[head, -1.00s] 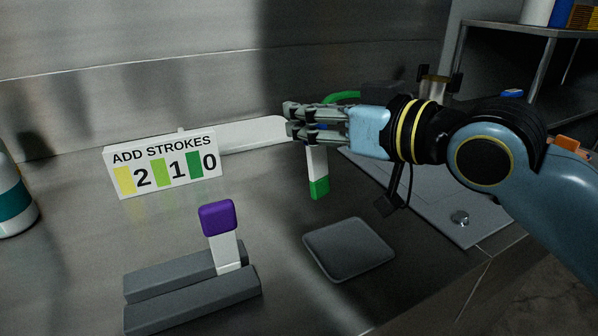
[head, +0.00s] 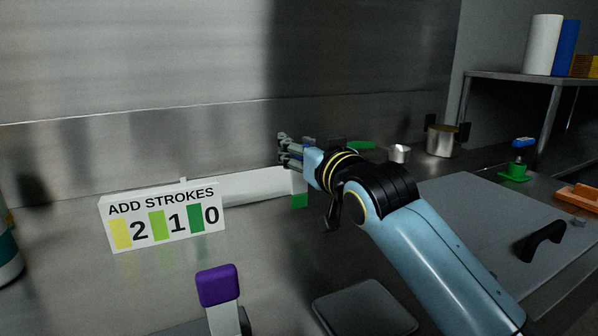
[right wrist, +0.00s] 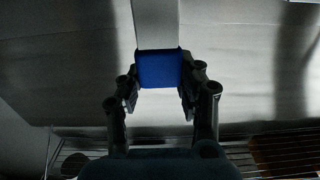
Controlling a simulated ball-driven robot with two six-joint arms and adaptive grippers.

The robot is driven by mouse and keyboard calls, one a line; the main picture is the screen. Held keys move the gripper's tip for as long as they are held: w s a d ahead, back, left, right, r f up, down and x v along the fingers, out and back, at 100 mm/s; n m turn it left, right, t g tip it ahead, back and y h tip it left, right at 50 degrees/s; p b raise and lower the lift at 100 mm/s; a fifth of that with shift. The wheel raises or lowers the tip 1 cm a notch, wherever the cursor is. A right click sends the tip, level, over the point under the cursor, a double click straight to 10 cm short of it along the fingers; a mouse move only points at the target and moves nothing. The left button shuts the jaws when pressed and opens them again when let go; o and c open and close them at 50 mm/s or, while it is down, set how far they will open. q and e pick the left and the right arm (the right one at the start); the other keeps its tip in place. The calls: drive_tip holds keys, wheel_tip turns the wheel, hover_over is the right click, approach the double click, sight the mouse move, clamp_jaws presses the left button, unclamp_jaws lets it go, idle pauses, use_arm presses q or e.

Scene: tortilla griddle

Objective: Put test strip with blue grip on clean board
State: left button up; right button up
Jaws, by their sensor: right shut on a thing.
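My right gripper (head: 287,152) comes in from the right and is shut on the blue grip (right wrist: 158,68) of a test strip. In the right wrist view the white strip (right wrist: 155,22) runs away from the grip between the fingers. In the head view the fingers hide the blue grip; the strip hangs below, with its green end (head: 299,201) showing. A long, low white board (head: 255,187) lies by the back wall behind the sign. The strip overlaps its right end in the picture; I cannot tell whether they touch. My left gripper is not in view.
The ADD STROKES sign (head: 163,218) stands at left. A purple-gripped strip (head: 218,286) stands upright in front. A dark square pad (head: 363,308) lies at the front. A grey griddle plate (head: 470,215), metal cups and a shelf (head: 520,76) are at right.

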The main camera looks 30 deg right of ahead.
sight(299, 178)
wheel_tip(299, 178, down, 4)
drive_tip(key=shift+r+b, duration=0.15)
drive_tip(key=shift+b, duration=0.2)
drive_tip(key=shift+f, duration=0.3)
drive_tip(key=o, duration=1.1)
drive_tip(key=shift+c, duration=0.2)
